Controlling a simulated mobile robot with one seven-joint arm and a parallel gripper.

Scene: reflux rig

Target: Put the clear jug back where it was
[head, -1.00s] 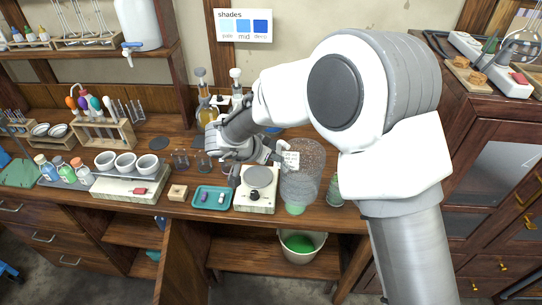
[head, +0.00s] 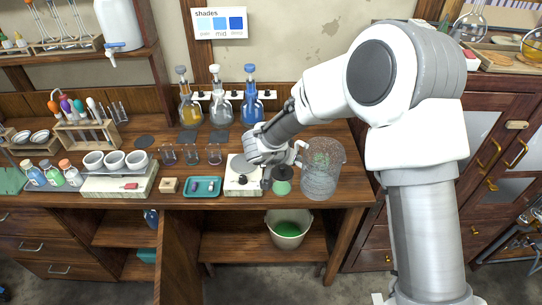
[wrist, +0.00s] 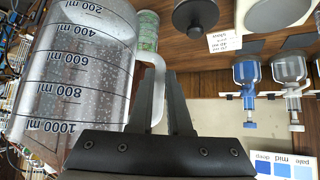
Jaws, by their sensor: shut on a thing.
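The clear jug (head: 322,170) is large and see-through, at the right front of the wooden bench in the head view. It looks about upright; I cannot tell whether its base touches the bench. In the wrist view the jug (wrist: 75,70) fills the left, with its millilitre marks showing. My gripper (head: 295,155) is at the jug's left side, shut on its handle. In the wrist view the fingers of my gripper (wrist: 164,75) close at the pale handle (wrist: 157,52); the exact contact is partly hidden.
A white hot plate (head: 243,188) is further left, beside a teal tray (head: 203,187). Blue (head: 252,105) and clear flasks stand at the back. A bucket (head: 288,232) sits below the bench's front edge.

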